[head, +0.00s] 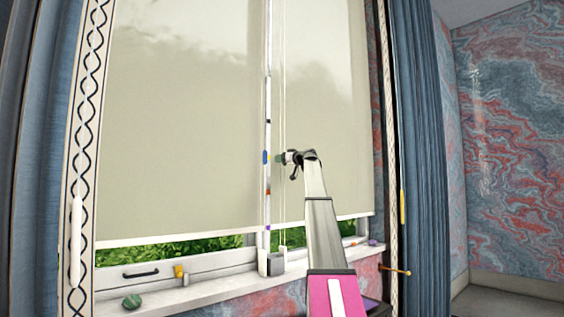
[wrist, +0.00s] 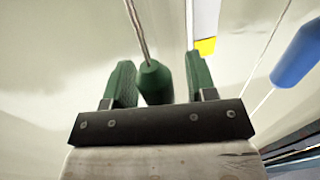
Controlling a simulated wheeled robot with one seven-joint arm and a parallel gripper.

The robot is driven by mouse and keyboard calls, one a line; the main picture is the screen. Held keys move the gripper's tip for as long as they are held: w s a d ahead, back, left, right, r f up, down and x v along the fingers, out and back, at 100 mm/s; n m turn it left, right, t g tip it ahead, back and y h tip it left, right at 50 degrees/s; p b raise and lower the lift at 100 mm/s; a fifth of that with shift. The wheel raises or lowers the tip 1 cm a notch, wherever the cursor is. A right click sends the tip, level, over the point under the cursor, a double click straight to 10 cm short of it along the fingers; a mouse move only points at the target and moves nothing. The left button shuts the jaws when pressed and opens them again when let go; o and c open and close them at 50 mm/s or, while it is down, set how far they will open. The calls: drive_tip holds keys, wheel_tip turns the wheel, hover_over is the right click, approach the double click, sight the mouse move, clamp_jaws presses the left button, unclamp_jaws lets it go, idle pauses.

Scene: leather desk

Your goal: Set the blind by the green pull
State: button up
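Two pale blinds cover most of the window in the head view, a left blind (head: 180,120) and a right blind (head: 325,110). Their bottom edges hang above the sill, with greenery showing below. The green pull (wrist: 154,84) hangs on a thin cord. In the wrist view it sits between the two green fingers of my gripper (wrist: 160,76), nearer the left finger, with a clear gap to the right one. My gripper is open around it. In the head view my gripper (head: 284,158) is at the cords between the blinds, and the pull is small there.
A blue pull (wrist: 298,55) hangs close by on the right in the wrist view. A white strip with a yellow mark (wrist: 205,46) is behind. Blue curtains (head: 424,130) flank the window.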

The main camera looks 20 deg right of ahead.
drive_tip(key=shift+s, duration=0.15)
drive_tip(key=v, duration=1)
drive_tip(key=shift+s+d, duration=0.2)
drive_tip(key=shift+d, duration=0.05)
drive_tip(key=shift+f, duration=0.1)
